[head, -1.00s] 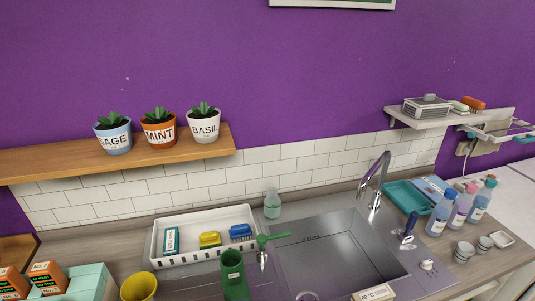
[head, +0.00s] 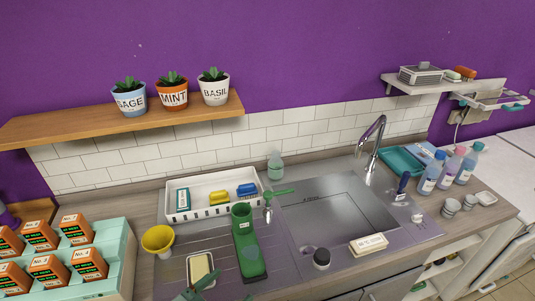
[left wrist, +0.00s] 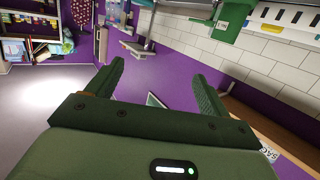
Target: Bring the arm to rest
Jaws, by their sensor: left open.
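My left gripper (head: 196,287) shows at the bottom edge of the head view, just in front of the sponge dish. Most of it is cut off there. In the left wrist view its two dark green fingers (left wrist: 160,82) stand wide apart with nothing between them. My right gripper is in neither view.
A yellow cup (head: 158,240), a green container (head: 243,222) and a sponge dish (head: 201,268) stand close to the left gripper. A mint-green rack (head: 122,255) of orange boxes is at left. The sink (head: 335,215) lies right; a wooden shelf (head: 60,133) with potted herbs hangs above.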

